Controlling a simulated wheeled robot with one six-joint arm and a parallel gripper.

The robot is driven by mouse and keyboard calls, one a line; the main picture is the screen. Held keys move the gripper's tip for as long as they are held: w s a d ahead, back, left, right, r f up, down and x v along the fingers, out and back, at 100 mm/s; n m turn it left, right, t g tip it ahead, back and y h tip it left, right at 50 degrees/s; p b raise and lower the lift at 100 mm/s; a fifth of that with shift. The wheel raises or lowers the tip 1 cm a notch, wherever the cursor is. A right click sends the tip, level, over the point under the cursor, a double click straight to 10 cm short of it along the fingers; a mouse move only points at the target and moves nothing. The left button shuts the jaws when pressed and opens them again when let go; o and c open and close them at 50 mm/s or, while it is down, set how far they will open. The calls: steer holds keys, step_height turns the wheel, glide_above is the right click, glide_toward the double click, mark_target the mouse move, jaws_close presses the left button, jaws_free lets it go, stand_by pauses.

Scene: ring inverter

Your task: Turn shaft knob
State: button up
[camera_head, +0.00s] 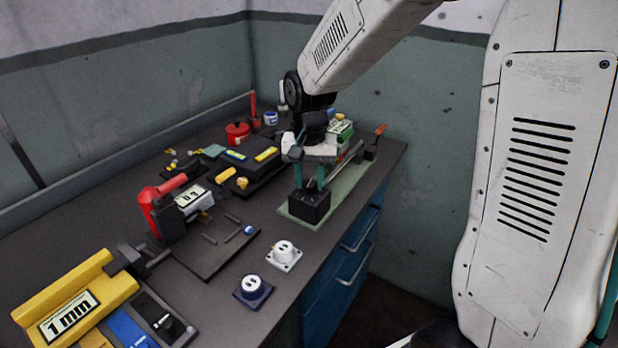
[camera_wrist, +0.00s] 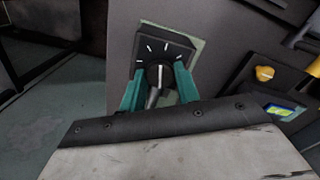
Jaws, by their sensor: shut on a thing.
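The shaft knob (camera_wrist: 158,74) is a dark round knob with a pointer, on a black box with white tick marks (camera_wrist: 163,50) in the wrist view. My gripper (camera_wrist: 160,88) has its two teal fingers on either side of the knob, shut on it. In the head view my gripper (camera_head: 312,180) reaches down at the black box (camera_head: 309,207), which stands on a pale green mat (camera_head: 347,192) near the bench's right edge. The knob is hidden by the gripper in the head view.
A grey bar lies behind the box on the mat. A red clamp-like tool (camera_head: 150,208), a white socket block (camera_head: 284,254), a dark blue socket block (camera_head: 253,290) and a yellow gauge labelled 1 mm (camera_head: 88,290) stand on the bench. Blue drawers (camera_head: 345,255) are below the right edge.

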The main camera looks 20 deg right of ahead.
mark_target(310, 183)
steer(key=n, duration=0.5)
steer(key=shift+n, duration=0.3)
stand_by(0.5)
steer(key=o, duration=1)
steer(key=shift+c, duration=0.2)
step_height(310, 183, up, 8)
steer(key=shift+f, duration=0.1)
steer(key=shift+s, duration=0.15)
